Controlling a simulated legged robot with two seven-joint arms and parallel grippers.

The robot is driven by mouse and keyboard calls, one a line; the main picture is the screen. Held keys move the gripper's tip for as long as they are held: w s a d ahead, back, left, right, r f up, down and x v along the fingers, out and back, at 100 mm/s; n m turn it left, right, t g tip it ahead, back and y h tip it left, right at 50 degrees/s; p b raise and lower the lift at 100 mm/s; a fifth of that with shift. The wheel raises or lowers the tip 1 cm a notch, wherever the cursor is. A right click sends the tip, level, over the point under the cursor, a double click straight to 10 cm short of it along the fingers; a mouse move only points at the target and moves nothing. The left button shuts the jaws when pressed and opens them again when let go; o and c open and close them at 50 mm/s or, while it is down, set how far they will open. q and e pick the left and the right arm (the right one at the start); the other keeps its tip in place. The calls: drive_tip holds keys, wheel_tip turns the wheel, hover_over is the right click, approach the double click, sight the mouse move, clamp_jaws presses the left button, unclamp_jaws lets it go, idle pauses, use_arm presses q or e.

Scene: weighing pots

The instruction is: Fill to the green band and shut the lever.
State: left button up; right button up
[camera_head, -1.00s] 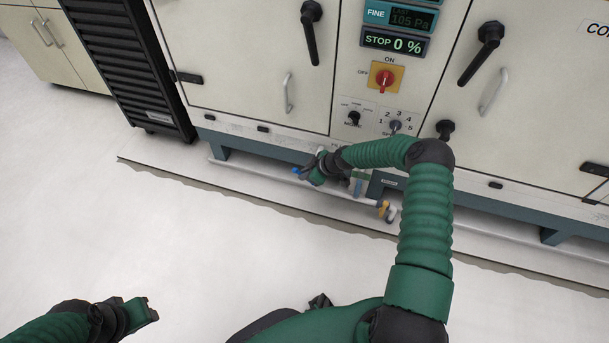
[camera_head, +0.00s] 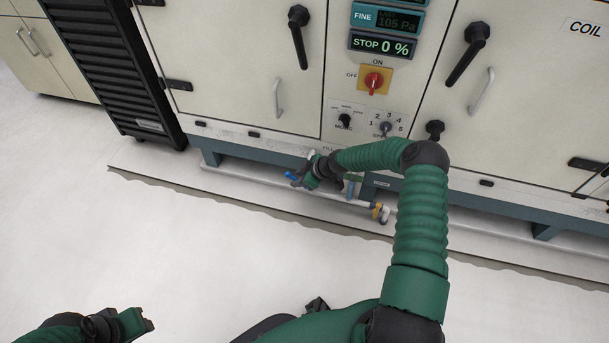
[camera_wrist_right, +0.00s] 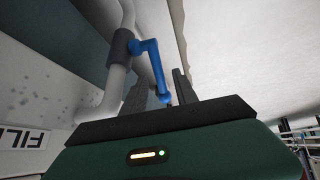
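The blue lever (camera_head: 292,176) sits on a pipe low at the front of the cabinet, beside a partly hidden FILL label (camera_wrist_right: 22,140). In the right wrist view the lever (camera_wrist_right: 150,62) bends down from a dark collar on a pale pipe, and its end lies between my two fingers. My right gripper (camera_wrist_right: 160,92) is open around that end, with room beside it; contact is unclear. A small upright gauge (camera_head: 353,184) with greenish colour stands right of my right gripper; its level is too small to read. My left gripper (camera_head: 149,318) is low at the left, far from the lever, and its opening is unclear.
The cabinet front (camera_head: 235,70) carries black door handles, a red switch (camera_head: 374,81) and a display reading STOP 0 %. A pipe with a brass-coloured fitting (camera_head: 378,209) runs along the cabinet's foot. The pale floor (camera_head: 200,250) in front is clear.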

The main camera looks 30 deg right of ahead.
drive_tip(key=p+v, duration=0.8)
drive_tip(key=v, duration=0.8)
drive_tip(key=shift+s, duration=0.2)
drive_tip(key=shift+d+r, duration=0.1)
drive_tip(key=shift+d, duration=0.05)
